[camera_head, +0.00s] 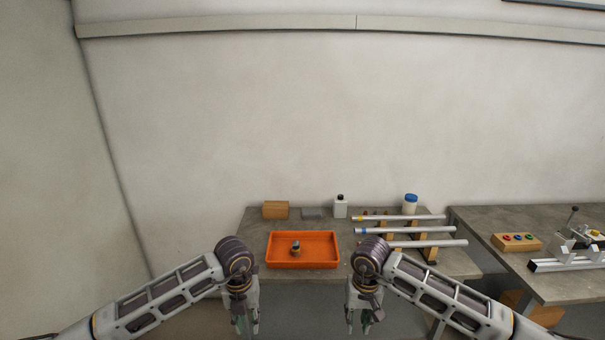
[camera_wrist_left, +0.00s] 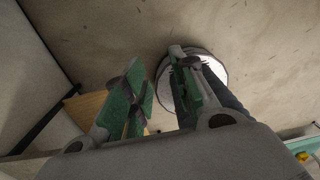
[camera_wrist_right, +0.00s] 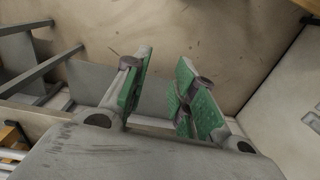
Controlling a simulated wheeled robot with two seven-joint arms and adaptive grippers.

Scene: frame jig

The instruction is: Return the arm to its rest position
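My left gripper (camera_head: 245,326) hangs down in front of the table at the lower middle of the head view. In the left wrist view (camera_wrist_left: 155,95) its two green-padded fingers stand apart with nothing between them. My right gripper (camera_head: 361,322) hangs down to the right of it, also in front of the table. In the right wrist view (camera_wrist_right: 162,90) its green-padded fingers are apart and empty. Both arms come in from the lower corners in a roughly mirrored pose. Neither gripper touches any object.
An orange tray (camera_head: 328,263) on the grey table (camera_head: 255,225) holds a small dark and orange part (camera_head: 296,249). Several tubes (camera_head: 405,231) lie on a wooden rack at right. A wooden block (camera_head: 275,210) and bottles (camera_head: 340,207) stand behind. A second table (camera_head: 550,287) with a button box (camera_head: 516,242) is further right.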

